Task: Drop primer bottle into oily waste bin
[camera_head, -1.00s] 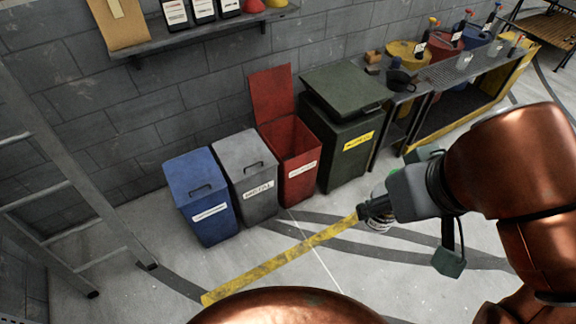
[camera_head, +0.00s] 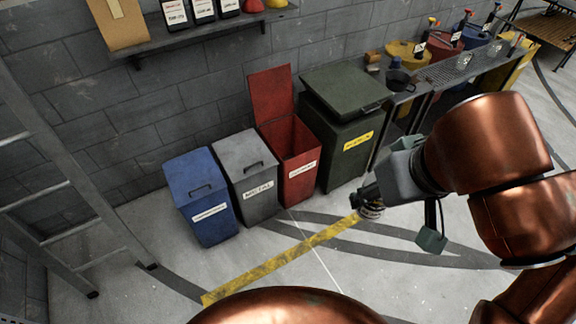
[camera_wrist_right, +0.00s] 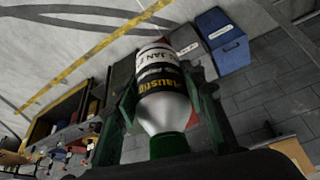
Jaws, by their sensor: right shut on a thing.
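My right gripper (camera_head: 368,198) is shut on the primer bottle (camera_wrist_right: 163,92), above the floor in front of the dark green bin. In the right wrist view the bottle has a white, black and yellow label, a pale shoulder and a green end towards the camera, with a finger on each side. In the head view only a small part of the bottle (camera_head: 371,213) shows below the gripper. The red bin (camera_head: 297,179) stands to the upper left of the gripper with its lid raised; its label is too small to read. My left gripper is not in view.
A blue bin (camera_head: 205,215) and a grey bin (camera_head: 248,183) stand shut left of the red one. A dark green bin (camera_head: 340,145) stands shut on its right, beside a metal bench (camera_head: 455,70). A ladder (camera_head: 50,165) is at left. The front floor is clear.

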